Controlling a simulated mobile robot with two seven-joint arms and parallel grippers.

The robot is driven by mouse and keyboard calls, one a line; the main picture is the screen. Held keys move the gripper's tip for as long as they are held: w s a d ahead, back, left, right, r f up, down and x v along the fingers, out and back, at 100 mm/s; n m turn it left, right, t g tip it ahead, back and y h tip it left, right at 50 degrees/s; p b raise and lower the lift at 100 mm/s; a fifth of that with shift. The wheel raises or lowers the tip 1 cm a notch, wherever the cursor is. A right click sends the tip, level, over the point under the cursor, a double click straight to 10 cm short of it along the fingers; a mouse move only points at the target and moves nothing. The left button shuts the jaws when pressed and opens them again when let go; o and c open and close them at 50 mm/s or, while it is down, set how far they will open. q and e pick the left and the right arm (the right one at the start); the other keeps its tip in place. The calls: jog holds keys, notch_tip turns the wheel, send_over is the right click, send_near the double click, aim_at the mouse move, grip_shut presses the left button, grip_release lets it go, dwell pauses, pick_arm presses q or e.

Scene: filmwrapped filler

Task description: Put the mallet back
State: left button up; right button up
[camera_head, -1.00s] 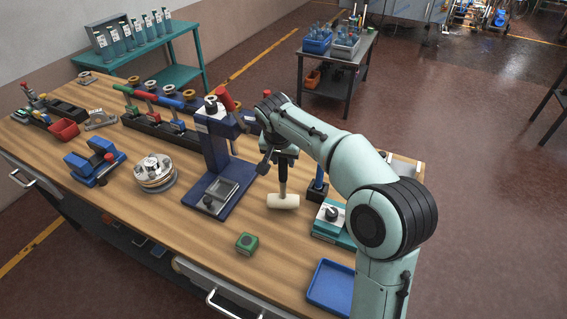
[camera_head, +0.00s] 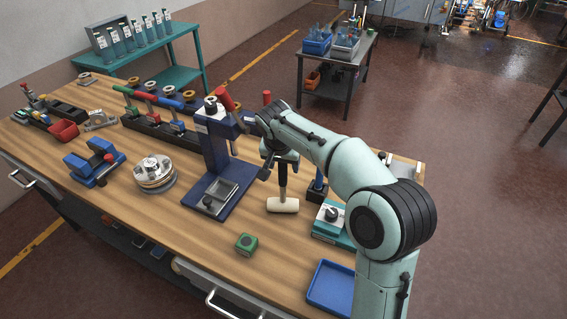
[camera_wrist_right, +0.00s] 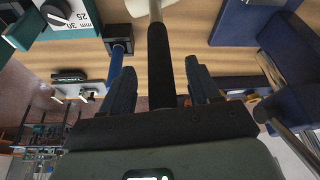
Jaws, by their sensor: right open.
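The mallet has a pale cream head (camera_head: 283,205) and a black handle. In the head view it stands handle-up, its head down at the wooden bench top between the blue press and a teal box. My right gripper (camera_head: 281,160) is above it, pointing down, around the upper handle. In the right wrist view the black handle (camera_wrist_right: 160,62) runs between the two open fingers (camera_wrist_right: 162,88), with gaps visible on both sides. The top end of the handle is hidden by the gripper. My left gripper is not in view.
The blue press (camera_head: 213,160) stands close left of the mallet. A blue post on a black base (camera_head: 317,191) and the teal box with a dial (camera_head: 331,222) are close right. A green block (camera_head: 246,244) and blue tray (camera_head: 330,286) lie nearer. Bench is clear front left.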

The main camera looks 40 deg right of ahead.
jog(key=v, duration=1.2)
jog(key=shift+p, duration=0.35)
